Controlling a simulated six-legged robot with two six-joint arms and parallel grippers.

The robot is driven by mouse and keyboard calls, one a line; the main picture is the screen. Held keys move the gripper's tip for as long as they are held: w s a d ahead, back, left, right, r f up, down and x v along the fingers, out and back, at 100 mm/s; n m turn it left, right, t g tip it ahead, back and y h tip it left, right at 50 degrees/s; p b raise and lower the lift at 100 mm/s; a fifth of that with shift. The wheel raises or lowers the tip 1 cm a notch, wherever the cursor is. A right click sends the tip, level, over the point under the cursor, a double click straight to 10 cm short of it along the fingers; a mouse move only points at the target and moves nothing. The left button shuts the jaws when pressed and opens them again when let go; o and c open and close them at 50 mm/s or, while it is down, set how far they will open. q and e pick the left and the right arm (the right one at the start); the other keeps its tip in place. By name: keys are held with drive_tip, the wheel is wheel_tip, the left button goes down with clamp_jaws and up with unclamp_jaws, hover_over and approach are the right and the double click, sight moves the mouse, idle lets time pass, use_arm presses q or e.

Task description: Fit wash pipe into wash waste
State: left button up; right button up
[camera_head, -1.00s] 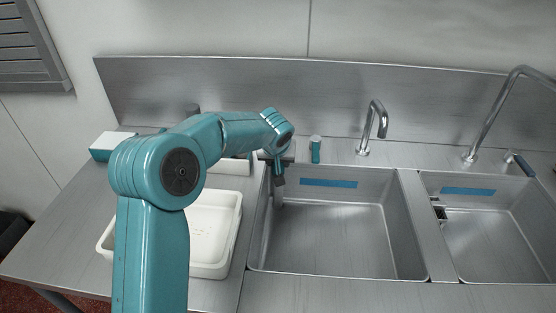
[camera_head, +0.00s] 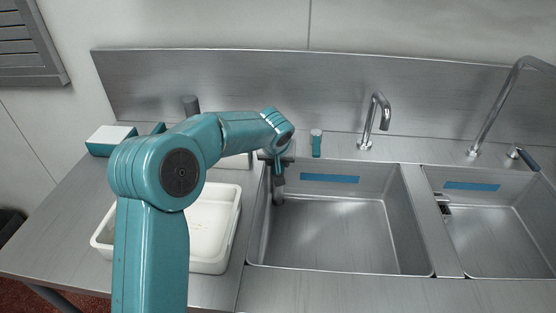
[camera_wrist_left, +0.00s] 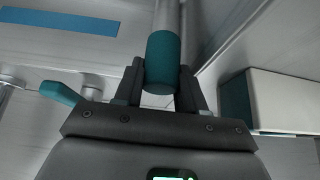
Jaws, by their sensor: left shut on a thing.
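My left gripper (camera_head: 277,163) is shut on the wash pipe, over the back left corner of the left sink. The grey pipe (camera_head: 279,189) hangs from the jaws down into the sink, looking about upright. In the left wrist view its teal end (camera_wrist_left: 162,62) sits between the fingers and its grey tube runs up out of the picture. The wash waste cannot be made out; the pipe's lower end is at the sink corner, and I cannot tell whether it touches anything there. My right gripper is not in view.
The left sink (camera_head: 335,225) is otherwise empty, with a blue strip on its back wall. A tap (camera_head: 374,122) and a small teal-and-grey cylinder (camera_head: 316,144) stand behind it. A white tray (camera_head: 218,225) and a white-and-teal box (camera_head: 110,139) are on the left counter.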

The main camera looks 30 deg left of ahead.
use_arm(q)
drive_tip(key=shift+f+b, duration=0.45)
drive_tip(key=o, duration=1.2)
drive_tip(key=shift+r, duration=0.1)
drive_tip(key=shift+w, duration=0.1)
drive_tip(key=shift+a, duration=0.15)
drive_tip(key=shift+s+r, duration=0.35)
drive_tip(key=shift+r, duration=0.4)
drive_tip(key=v, duration=0.4)
drive_tip(key=p+v, duration=0.1)
drive_tip(key=v, duration=0.1)
drive_tip(key=shift+s+d+r, duration=0.1)
drive_tip(key=shift+s+d, duration=0.05)
drive_tip(key=shift+d, duration=0.25)
